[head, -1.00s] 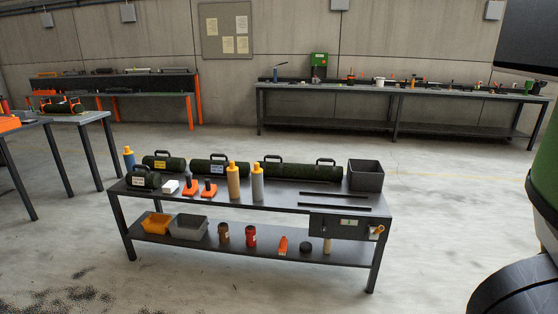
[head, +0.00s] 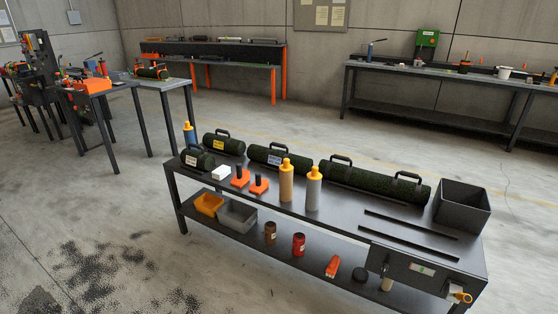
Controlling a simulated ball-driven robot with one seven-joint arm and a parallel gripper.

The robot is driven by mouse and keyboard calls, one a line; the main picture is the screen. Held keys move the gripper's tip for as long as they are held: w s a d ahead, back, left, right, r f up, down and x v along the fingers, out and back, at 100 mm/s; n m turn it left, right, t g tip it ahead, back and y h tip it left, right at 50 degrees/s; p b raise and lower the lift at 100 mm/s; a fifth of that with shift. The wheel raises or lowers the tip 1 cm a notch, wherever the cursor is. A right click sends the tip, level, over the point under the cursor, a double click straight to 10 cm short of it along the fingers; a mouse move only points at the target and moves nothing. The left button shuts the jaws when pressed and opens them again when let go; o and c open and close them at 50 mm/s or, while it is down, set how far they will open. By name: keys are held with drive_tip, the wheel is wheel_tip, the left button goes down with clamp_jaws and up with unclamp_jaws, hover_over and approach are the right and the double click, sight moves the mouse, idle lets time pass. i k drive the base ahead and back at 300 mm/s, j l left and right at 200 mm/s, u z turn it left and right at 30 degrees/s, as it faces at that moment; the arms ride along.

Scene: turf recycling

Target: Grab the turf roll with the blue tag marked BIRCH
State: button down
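Several dark green turf rolls with black handles lie on the near workbench. The middle roll (head: 265,156) bears a pale bluish tag (head: 275,160); its lettering is too small to read. A roll with a yellow tag (head: 218,144) lies to its left. A shorter roll with a whitish tag (head: 198,160) lies in front of that one. A long roll (head: 375,182) with two handles lies at the right and shows no tag. Another roll (head: 152,73) lies on a table at the far left; its tag is unclear. My gripper is not in view.
Two orange-capped bottles (head: 286,184) (head: 314,190) stand in front of the rolls on the near workbench (head: 340,212). Orange-based tools (head: 240,180) and a white block (head: 220,173) stand at its left, a dark bin (head: 462,205) at its right. Open concrete floor surrounds it.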

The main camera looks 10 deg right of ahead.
sight(270, 156)
drive_tip(key=i+u, duration=0.35)
drive_tip(key=i, duration=1.35)
drive_tip(key=i+l+u, duration=0.1)
drive_tip(key=i+u, duration=0.3)
drive_tip(key=i, duration=0.75)
drive_tip(key=i+z, duration=0.5)
drive_tip(key=i, duration=0.2)
drive_tip(key=i+l+z, duration=0.35)
drive_tip(key=i+j, duration=0.05)
